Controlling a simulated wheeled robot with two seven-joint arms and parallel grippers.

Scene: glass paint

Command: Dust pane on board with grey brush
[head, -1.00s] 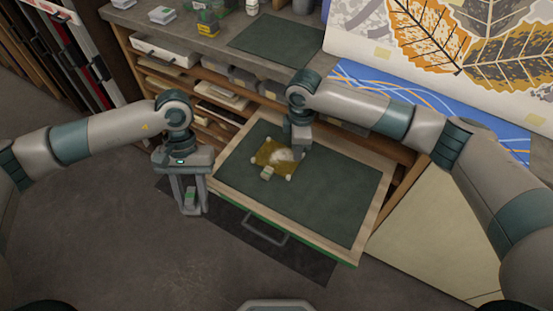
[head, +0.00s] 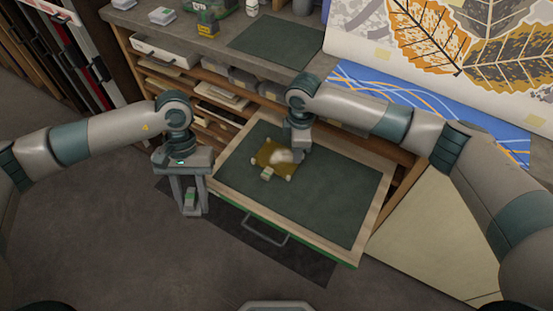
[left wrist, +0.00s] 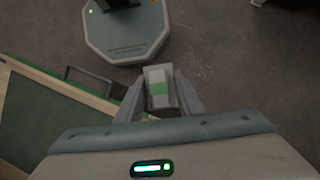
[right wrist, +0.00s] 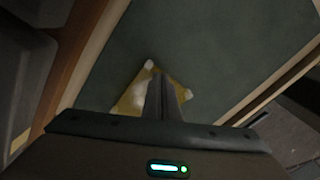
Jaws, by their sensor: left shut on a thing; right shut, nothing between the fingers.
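The amber pane (head: 265,153) lies on the dark green surface of the pulled-out board (head: 330,190), with a whitish dust patch (head: 283,156) on it and pale knobs at its corners. It also shows in the right wrist view (right wrist: 127,103), partly hidden by the fingers. My right gripper (head: 299,150) is shut and empty at the pane's right side; I cannot tell whether it touches. My left gripper (head: 190,208) points down left of the board, shut on a small grey block with a green band, seemingly the grey brush (left wrist: 157,82). Its lower end is dark.
A small pale block with green (head: 267,173) sits at the pane's front edge. The board has a wooden rim and a front handle (head: 265,236). Shelves (head: 200,95) and a worktop (head: 130,15) stand behind. A leaf-patterned panel (head: 440,45) is at the right. Open floor lies in front.

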